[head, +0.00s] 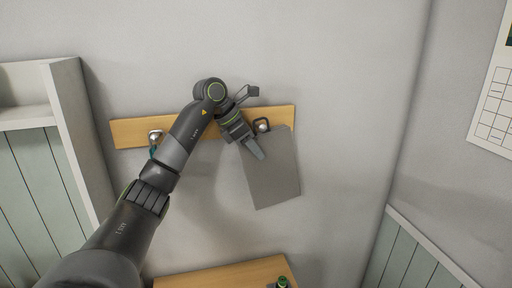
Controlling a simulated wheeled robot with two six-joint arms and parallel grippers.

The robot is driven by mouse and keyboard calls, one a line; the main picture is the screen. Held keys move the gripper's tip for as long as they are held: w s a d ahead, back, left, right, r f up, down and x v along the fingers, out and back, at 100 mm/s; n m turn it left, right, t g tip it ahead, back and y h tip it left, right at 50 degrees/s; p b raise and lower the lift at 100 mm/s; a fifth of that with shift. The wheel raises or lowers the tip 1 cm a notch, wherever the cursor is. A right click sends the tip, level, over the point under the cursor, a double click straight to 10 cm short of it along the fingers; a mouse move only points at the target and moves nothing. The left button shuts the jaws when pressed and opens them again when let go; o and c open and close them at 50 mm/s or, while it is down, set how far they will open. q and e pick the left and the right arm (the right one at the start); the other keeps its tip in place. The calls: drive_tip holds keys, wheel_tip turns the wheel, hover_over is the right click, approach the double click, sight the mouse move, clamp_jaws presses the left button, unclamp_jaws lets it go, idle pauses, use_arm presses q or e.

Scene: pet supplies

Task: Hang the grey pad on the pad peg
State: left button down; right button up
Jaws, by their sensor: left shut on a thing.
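The grey pad (274,178) is a flat, slightly tilted sheet against the wall, below the right end of a wooden peg board (285,117). A metal peg (262,127) with a round knob stands out from the board at the pad's top edge. A dark loop (262,120) shows around the knob; I cannot tell whether it bears the pad's weight. My left gripper (256,150) is shut on the pad near its upper left edge, just below the peg. The far finger is hidden.
Another peg (155,135) on the board's left has a teal thing (153,151) hanging, partly behind my arm. A white shelf unit (75,140) stands left. Below is a wooden surface (225,275) with a small dark and green thing (283,283). A calendar (493,105) hangs right.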

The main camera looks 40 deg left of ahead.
use_arm(q)
drive_tip(key=shift+a+f, duration=0.2)
drive_tip(key=shift+f, duration=0.1)
drive_tip(key=c, duration=1)
unclamp_jaws()
